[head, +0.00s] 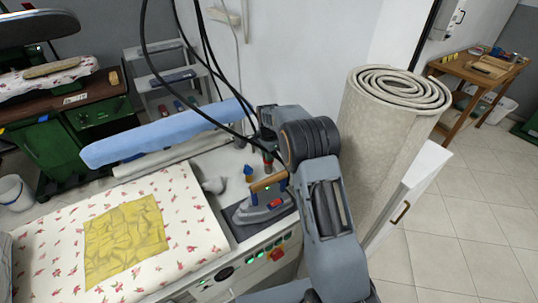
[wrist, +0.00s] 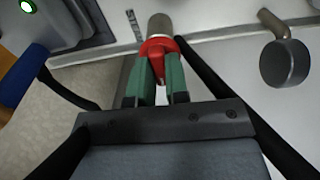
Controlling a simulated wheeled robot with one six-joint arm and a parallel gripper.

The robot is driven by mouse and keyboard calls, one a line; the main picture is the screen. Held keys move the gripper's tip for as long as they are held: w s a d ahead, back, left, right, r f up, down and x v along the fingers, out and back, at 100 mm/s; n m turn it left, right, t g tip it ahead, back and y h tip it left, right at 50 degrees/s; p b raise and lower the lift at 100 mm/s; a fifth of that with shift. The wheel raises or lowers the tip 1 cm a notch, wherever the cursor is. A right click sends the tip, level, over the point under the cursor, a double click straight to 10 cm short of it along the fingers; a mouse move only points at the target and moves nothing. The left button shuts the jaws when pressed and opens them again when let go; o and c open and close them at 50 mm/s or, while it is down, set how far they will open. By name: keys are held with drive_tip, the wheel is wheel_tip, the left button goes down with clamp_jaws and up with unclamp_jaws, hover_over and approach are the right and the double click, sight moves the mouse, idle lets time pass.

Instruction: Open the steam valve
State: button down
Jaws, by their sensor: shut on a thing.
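The steam valve shows in the wrist view as a red handle (wrist: 157,46) on a short round metal stem (wrist: 159,24). My gripper (wrist: 156,72) has its two green fingers closed on the sides of the red handle. In the head view my gripper (head: 268,161) is small and points down at the back of the ironing table, behind the iron. The arm and the gripper hide most of the valve there, so I cannot tell how far the handle is turned.
An iron (head: 264,207) with a wooden handle stands just in front of my gripper. A blue padded arm board (head: 165,135) lies to the left. A yellow cloth (head: 126,240) lies on the floral table cover. A rolled carpet (head: 384,150) stands close to the right. Black cables hang above.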

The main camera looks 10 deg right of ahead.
idle(0.3)
drive_tip(key=c, duration=1.1)
unclamp_jaws()
drive_tip(key=shift+r, duration=0.1)
wheel_tip(320, 180, up, 14)
drive_tip(key=shift+f+b, duration=0.15)
drive_tip(key=shift+b, duration=0.25)
drive_tip(key=s+f+n, duration=0.4)
drive_tip(key=n, duration=0.3)
drive_tip(key=s+r+n+t, duration=0.1)
drive_tip(key=s+n, duration=0.1)
drive_tip(key=s, duration=0.7)
drive_tip(key=s+r+n+t, duration=0.1)
drive_tip(key=s+r+n, duration=0.1)
drive_tip(key=s, duration=0.7)
drive_tip(key=s+r+n+t, duration=0.2)
drive_tip(key=s+n, duration=0.1)
drive_tip(key=s, duration=0.6)
drive_tip(key=shift+s+a+n, duration=0.15)
drive_tip(key=shift+s+n, duration=0.05)
drive_tip(key=shift+n, duration=0.1)
